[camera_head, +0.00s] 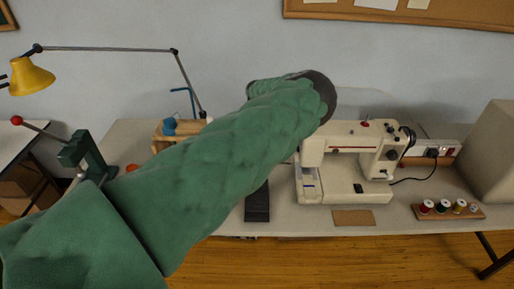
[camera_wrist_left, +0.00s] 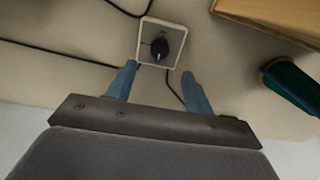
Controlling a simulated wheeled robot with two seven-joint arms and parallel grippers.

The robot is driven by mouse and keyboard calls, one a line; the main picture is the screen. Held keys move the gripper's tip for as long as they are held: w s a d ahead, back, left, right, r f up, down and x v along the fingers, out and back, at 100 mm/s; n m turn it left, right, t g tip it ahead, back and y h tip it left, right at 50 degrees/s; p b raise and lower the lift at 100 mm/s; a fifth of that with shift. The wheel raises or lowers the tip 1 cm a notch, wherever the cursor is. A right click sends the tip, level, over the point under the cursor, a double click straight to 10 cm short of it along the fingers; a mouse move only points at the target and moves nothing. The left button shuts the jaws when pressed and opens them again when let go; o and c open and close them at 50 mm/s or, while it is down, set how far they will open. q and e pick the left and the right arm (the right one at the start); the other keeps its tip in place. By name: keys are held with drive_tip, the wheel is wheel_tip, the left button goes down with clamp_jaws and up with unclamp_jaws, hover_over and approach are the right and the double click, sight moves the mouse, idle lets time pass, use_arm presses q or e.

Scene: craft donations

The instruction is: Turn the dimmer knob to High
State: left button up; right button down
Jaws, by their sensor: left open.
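In the head view my green-sleeved left arm crosses the middle and hides the dimmer and the fingers. My right gripper is not in view.
Dark cables run by the dimmer. A wooden object (camera_wrist_left: 275,15) and a dark green thing (camera_wrist_left: 290,88) lie right of it.

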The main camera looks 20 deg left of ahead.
use_arm(q)
drive_tip(key=shift+w+f, duration=0.1)
drive_tip(key=shift+f, duration=1)
wheel_tip(320, 180, down, 4)
drive_tip(key=shift+r, duration=0.1)
drive_tip(key=shift+f+b, duration=0.5)
drive_tip(key=shift+b, duration=0.05)
drive_tip(key=shift+f, duration=0.65)
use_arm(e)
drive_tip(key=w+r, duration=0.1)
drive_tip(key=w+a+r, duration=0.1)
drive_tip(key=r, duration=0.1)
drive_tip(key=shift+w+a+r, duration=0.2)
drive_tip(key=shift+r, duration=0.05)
use_arm(q)
drive_tip(key=c, duration=1)
